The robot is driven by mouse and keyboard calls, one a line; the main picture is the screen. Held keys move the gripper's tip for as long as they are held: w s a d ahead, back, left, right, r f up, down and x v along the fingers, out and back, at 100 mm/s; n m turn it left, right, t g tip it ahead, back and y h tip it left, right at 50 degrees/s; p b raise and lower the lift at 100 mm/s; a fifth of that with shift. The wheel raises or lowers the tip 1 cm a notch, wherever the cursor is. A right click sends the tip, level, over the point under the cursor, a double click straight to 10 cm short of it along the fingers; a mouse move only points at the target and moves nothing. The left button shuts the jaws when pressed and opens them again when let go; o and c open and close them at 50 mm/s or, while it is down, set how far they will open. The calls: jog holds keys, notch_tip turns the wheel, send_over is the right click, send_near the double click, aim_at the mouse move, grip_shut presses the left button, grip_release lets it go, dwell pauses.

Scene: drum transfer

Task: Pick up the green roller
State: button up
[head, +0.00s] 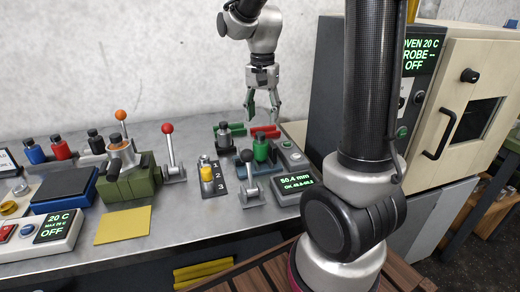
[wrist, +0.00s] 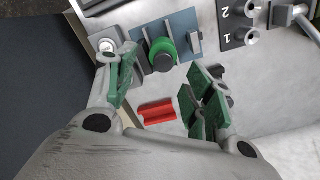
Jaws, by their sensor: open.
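The green roller (head: 262,149) stands upright with a dark top on a blue-grey plate (head: 277,165) beside a display reading 50.4 mm. In the wrist view, the green roller (wrist: 160,48) is seen from above, with its dark end towards the camera. My gripper (head: 262,110) points down with its green-padded fingers apart, above and behind the roller in the head view. In the wrist view, my gripper (wrist: 162,75) is open and empty. The roller appears near the gap between its fingertips, apart from both fingers.
A red block (wrist: 157,110) lies near the roller. A black roller (head: 223,136) and a black-knobbed lever (head: 248,175) stand close by. Blue (head: 33,151) and red (head: 60,147) rollers stand far left. An oven (head: 470,100) is at right.

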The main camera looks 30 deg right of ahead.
aim_at(260, 133)
jog(key=shift+w+f+m, duration=0.1)
jog(key=shift+w+m, duration=0.55)
jog(key=shift+m, duration=0.25)
notch_tip(260, 133, down, 8)
jog(key=shift+s+r, duration=0.1)
jog(key=shift+r, duration=0.1)
grip_shut()
